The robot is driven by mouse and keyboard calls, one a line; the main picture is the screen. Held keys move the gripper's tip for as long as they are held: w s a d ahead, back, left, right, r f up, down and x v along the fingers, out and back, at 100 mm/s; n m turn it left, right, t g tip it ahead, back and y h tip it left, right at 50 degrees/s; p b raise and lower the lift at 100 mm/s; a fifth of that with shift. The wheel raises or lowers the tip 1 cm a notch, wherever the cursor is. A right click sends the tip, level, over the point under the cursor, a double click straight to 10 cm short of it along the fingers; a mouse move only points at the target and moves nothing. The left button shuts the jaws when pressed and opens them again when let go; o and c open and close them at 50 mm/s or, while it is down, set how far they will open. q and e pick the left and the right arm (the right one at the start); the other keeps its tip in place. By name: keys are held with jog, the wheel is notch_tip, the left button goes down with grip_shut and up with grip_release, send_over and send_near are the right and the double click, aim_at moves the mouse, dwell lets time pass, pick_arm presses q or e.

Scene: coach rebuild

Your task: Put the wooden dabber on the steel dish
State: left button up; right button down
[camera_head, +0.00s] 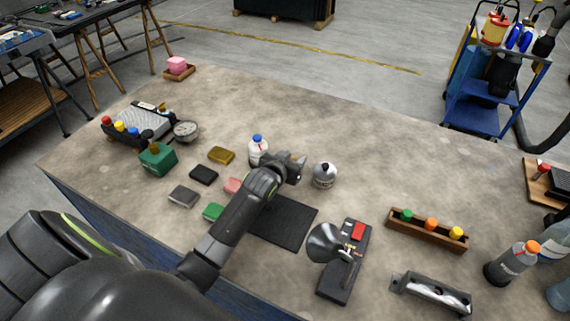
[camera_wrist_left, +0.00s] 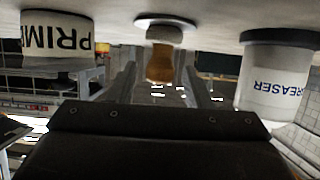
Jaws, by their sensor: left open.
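The wooden dabber (camera_wrist_left: 160,62) shows in the left wrist view, which is upside down. Its brown handle points away from the table and its pale end meets a pale round disc (camera_wrist_left: 150,21), perhaps the steel dish. I cannot tell whether the dabber rests on or in it. My left gripper (camera_head: 297,167) is open, with its fingers on both sides of the handle in the wrist view; contact is unclear. In the head view the dabber and disc are hidden by my gripper. My right gripper is out of view.
A white blue-capped bottle (camera_head: 257,150) stands left of my gripper, and a grey black-topped container (camera_head: 324,176) stands close on its right. A black mat (camera_head: 290,226) lies nearer. A black stand with a metal cone (camera_head: 325,243) and a wooden rack (camera_head: 400,230) are further right.

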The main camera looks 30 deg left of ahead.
pick_arm(q)
jog(key=b+v, duration=0.1)
jog(key=v, duration=1.1)
jog(key=shift+w, duration=0.1)
